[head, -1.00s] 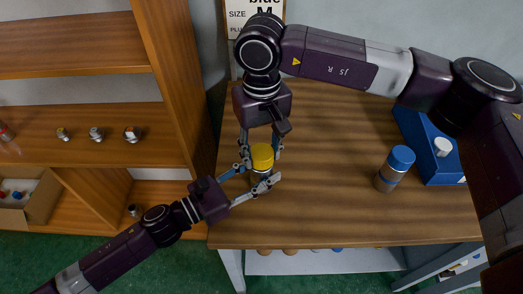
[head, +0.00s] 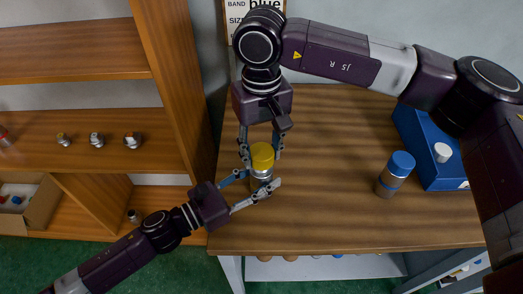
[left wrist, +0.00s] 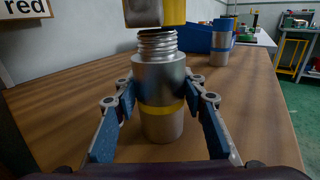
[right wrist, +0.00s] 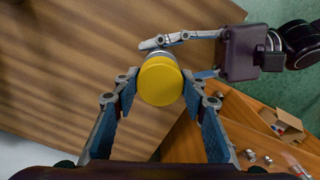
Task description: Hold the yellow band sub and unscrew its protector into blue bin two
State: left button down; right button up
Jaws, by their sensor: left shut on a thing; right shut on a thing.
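The yellow band sub (left wrist: 158,128) stands upright on the table, a silver cylinder with a yellow ring. My left gripper (left wrist: 160,98) is shut around its body; in the head view this gripper (head: 261,184) reaches in from the left. The yellow protector (head: 262,154) is above the sub, and my right gripper (right wrist: 160,84) is shut on its sides from the back. In the left wrist view the protector's lower end (left wrist: 150,12) is just above the bare silver thread, apparently clear of it. Blue bin (head: 411,133) is at the table's right; its number is not readable.
A blue-capped sub (head: 396,174) stands in front of the bin. A white-topped piece (head: 442,152) shows at the bin. The wooden shelf (head: 90,139) at left holds several small fittings.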

aim_at(262, 151)
jog(key=shift+r, duration=2)
pick_arm(q)
jog(key=c, duration=1.1)
grip_release()
jog(key=shift+c, duration=0.2)
